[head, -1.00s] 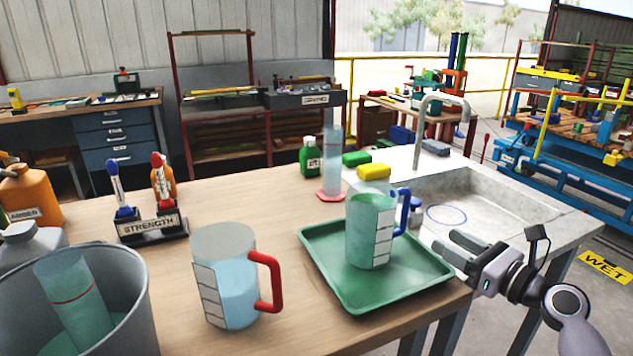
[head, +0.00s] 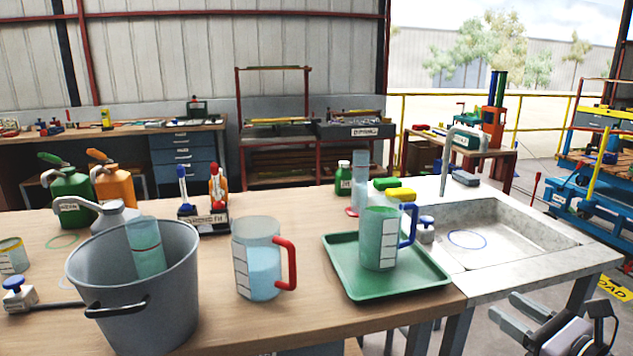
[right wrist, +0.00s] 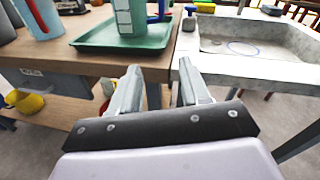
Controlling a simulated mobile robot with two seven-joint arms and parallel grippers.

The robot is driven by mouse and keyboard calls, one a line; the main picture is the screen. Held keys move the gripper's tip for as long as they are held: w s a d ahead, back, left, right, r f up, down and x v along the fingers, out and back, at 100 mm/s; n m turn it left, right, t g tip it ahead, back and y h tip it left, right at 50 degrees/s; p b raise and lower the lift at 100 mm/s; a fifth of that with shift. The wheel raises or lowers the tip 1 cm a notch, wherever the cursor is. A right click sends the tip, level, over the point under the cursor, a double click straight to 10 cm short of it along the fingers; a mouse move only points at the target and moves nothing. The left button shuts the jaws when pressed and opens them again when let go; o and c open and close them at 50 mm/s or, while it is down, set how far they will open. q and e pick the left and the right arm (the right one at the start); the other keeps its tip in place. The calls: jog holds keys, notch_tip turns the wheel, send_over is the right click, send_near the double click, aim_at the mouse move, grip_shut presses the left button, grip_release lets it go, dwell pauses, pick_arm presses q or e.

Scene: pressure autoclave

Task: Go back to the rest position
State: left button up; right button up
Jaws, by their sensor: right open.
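My right gripper (head: 532,318) is at the bottom right of the head view, in front of the sink unit and clear of the table. Its fingers are apart and empty, as the right wrist view (right wrist: 152,88) also shows. The blue-handled measuring jug (head: 378,240) stands upright on the green tray (head: 345,285). The red-handled jug (head: 258,260) stands on the table left of the tray, holding pale blue liquid. My left gripper is not in view.
The wooden table (head: 215,325) has its front edge near me. A grey bucket (head: 135,295) with a cylinder (head: 147,250) inside stands at left. The stone sink (head: 510,240) is at right. A lower shelf with a yellow bowl (right wrist: 30,103) shows under the table.

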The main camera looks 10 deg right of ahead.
jog(key=s+a+f+n+g+h+p, duration=0.1)
jog(key=s+a+f+n+g, duration=0.15)
jog(key=a+f+n, duration=0.4)
jog(key=s+a+f+n+g+h+p, duration=0.1)
jog(key=s+a+f+n+g+p, duration=0.2)
jog(key=f+n, duration=0.65)
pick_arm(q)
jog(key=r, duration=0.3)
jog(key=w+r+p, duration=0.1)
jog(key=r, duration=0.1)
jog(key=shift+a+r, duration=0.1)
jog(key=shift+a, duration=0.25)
pick_arm(e)
jog(key=s+a+f+n, duration=0.4)
jog(key=s+a+n, duration=0.7)
jog(key=n, duration=0.6)
jog(key=shift+s+f+g, duration=0.15)
jog(key=shift+s+g, duration=0.1)
jog(key=shift+g, duration=0.1)
jog(key=shift+a, duration=0.1)
